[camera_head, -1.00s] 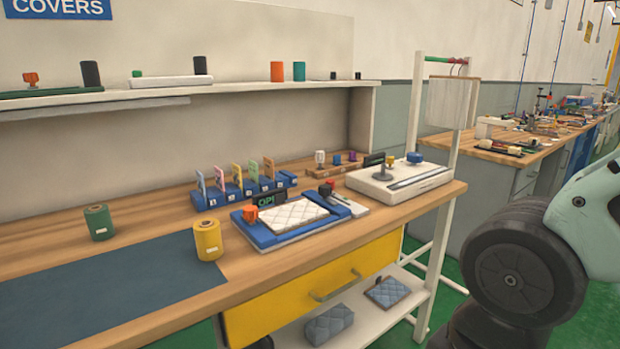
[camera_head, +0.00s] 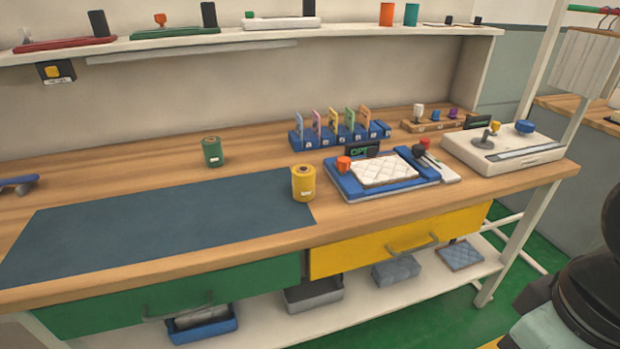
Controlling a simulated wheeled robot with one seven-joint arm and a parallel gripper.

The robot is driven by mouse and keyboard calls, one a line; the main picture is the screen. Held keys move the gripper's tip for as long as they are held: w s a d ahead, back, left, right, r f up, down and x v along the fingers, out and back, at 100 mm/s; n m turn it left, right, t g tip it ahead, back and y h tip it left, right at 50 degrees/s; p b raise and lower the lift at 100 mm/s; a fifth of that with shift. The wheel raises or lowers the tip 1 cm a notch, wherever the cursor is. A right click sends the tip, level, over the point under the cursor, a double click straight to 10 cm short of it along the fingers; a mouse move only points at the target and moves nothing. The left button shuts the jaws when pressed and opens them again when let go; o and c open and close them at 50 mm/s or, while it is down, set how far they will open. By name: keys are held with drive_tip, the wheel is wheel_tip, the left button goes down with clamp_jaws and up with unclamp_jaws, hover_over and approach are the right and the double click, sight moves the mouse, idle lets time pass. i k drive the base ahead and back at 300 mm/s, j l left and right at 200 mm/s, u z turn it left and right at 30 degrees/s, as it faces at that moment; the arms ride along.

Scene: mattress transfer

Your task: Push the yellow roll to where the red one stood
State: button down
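The yellow roll (camera_head: 303,183) stands upright on the wooden workbench, at the right edge of the dark blue-grey mat (camera_head: 150,225). A green roll (camera_head: 212,152) stands upright behind the mat, to the left of and farther back than the yellow one. I see no red roll on the bench top; an orange-red cylinder (camera_head: 386,14) stands on the shelf above. Dark parts of my own arm show at the right edge of the head view, away from the rolls. My gripper is out of the picture.
Right of the yellow roll lies a blue tray (camera_head: 350,190) with a white quilted pad. Behind are a blue holder (camera_head: 340,138) with coloured cards and a wooden peg block (camera_head: 432,125). A white device (camera_head: 503,150) stands at the right end. The mat is clear.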

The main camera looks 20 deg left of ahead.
sight(304, 174)
drive_tip(key=i+j+u, duration=0.15)
drive_tip(key=i+u, duration=0.2)
drive_tip(key=i, duration=0.2)
drive_tip(key=i+u, duration=0.35)
drive_tip(key=i, duration=0.2)
